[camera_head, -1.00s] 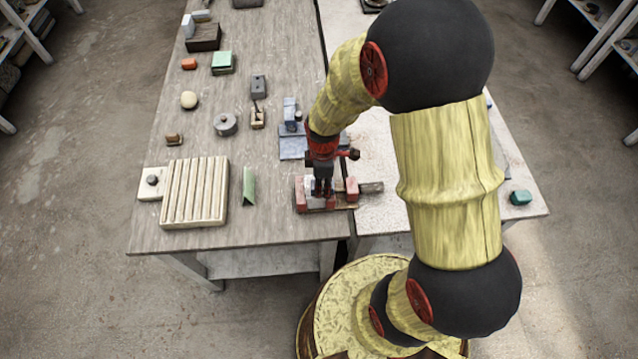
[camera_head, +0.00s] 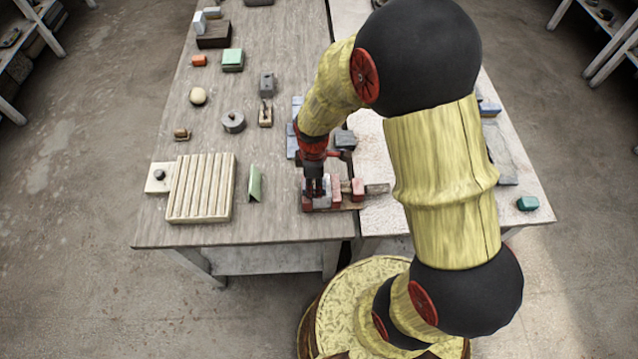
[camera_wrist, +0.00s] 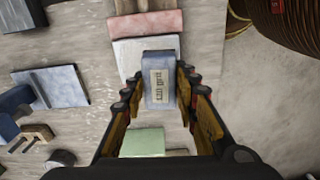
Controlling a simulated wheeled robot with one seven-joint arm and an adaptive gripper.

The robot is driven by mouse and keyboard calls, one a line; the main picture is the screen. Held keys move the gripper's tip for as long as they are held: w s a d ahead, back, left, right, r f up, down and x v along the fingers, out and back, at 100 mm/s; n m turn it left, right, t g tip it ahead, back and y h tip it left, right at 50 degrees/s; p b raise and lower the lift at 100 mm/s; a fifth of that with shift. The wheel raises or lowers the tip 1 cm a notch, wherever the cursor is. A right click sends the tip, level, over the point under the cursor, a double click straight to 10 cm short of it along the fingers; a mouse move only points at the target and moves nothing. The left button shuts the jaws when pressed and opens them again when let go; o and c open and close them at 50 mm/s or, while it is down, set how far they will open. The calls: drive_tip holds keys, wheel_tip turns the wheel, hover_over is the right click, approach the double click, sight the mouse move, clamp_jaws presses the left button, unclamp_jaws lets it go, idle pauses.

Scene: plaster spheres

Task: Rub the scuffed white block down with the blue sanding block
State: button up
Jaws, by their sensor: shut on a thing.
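My gripper (camera_head: 314,190) is shut on the blue sanding block (camera_wrist: 160,67), which has a pale "grit" label facing the wrist camera. In the wrist view my fingers (camera_wrist: 159,88) stand on both sides of it. The white block (camera_wrist: 126,52) lies between the red jaws of a clamp and is partly hidden by the sanding block. In the head view a small part of the white block (camera_head: 326,186) shows beside my fingers. The sanding block overlaps its edge in the wrist view; I cannot tell whether they touch.
The clamp's red jaw (camera_head: 336,196) is close beside my fingers. A green wedge-shaped piece (camera_head: 254,184) and a ribbed cream board (camera_head: 202,190) lie to the left. A blue-grey piece (camera_wrist: 50,86) is nearby. Table surface between these is bare.

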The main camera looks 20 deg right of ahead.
sight(328, 185)
drive_tip(key=shift+s+d+f, duration=0.1)
drive_tip(key=shift+s+d, duration=0.15)
drive_tip(key=shift+d, duration=0.4)
drive_tip(key=shift+s+d+r, duration=0.1)
drive_tip(key=shift+s+d, duration=0.2)
drive_tip(key=shift+d, duration=0.3)
drive_tip(key=shift+s+d+f, duration=0.1)
drive_tip(key=shift+s+d, duration=0.15)
drive_tip(key=shift+d, duration=0.4)
drive_tip(key=shift+a, duration=0.15)
drive_tip(key=shift+w+a+p, duration=0.1)
drive_tip(key=shift+w+a, duration=0.15)
drive_tip(key=shift+a, duration=0.35)
drive_tip(key=shift+w+a+p, duration=0.1)
drive_tip(key=shift+w+a, duration=0.2)
drive_tip(key=shift+a, duration=0.3)
drive_tip(key=shift+w+a+p, duration=0.1)
drive_tip(key=shift+w+a, duration=0.15)
drive_tip(key=shift+a, duration=0.35)
drive_tip(key=shift+r, duration=0.25)
drive_tip(key=shift+s+d+r+p, duration=0.2)
drive_tip(key=shift+d+r+p, duration=0.15)
drive_tip(key=shift+d, duration=0.15)
drive_tip(key=shift+s+d+r+p, duration=0.15)
drive_tip(key=shift+d+r+p, duration=0.2)
drive_tip(key=shift+d, duration=0.15)
